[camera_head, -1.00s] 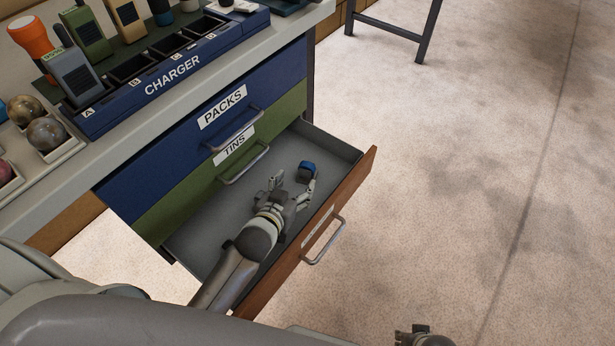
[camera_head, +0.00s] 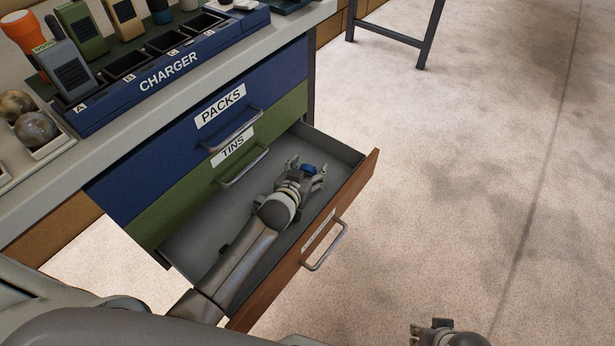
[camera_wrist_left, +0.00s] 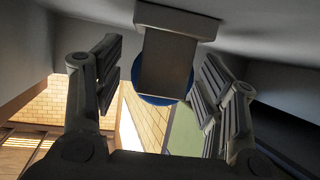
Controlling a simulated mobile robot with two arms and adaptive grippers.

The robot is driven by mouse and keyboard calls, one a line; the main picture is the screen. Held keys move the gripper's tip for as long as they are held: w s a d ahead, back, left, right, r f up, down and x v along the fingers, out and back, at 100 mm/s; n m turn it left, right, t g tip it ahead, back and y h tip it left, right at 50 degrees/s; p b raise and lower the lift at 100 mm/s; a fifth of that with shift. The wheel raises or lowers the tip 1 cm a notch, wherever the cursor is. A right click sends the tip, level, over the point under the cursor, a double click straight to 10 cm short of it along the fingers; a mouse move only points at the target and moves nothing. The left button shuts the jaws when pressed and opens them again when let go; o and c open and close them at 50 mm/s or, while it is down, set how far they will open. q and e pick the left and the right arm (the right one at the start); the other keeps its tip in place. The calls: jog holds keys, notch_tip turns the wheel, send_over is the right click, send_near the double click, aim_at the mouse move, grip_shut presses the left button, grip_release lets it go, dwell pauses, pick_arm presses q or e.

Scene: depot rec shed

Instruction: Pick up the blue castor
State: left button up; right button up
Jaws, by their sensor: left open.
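The blue castor (camera_head: 309,168) lies in the open bottom drawer (camera_head: 345,152), near its far end. In the left wrist view the castor (camera_wrist_left: 166,66) shows a grey plate and bracket in front of a round blue wheel. My left gripper (camera_head: 307,171) reaches down into the drawer and is open, with a finger on either side of the castor. The gripper partly hides the castor in the head view. My right gripper (camera_head: 437,328) is at the bottom edge, over the floor, its jaws unclear.
The drawer's brown front (camera_head: 350,200) and grey walls surround my left gripper. Above are the shut TINS drawer (camera_head: 228,170) and PACKS drawer (camera_head: 200,125). The blue charger rack (camera_head: 160,80) stands on the counter. Open floor (camera_head: 460,180) lies to the right.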

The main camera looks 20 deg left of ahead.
pick_arm(q)
jog(key=shift+w, duration=0.2)
jog(key=shift+c, duration=0.4)
jog(key=c, duration=0.9)
jog(key=shift+c, duration=1.1)
jog(key=shift+r, duration=0.1)
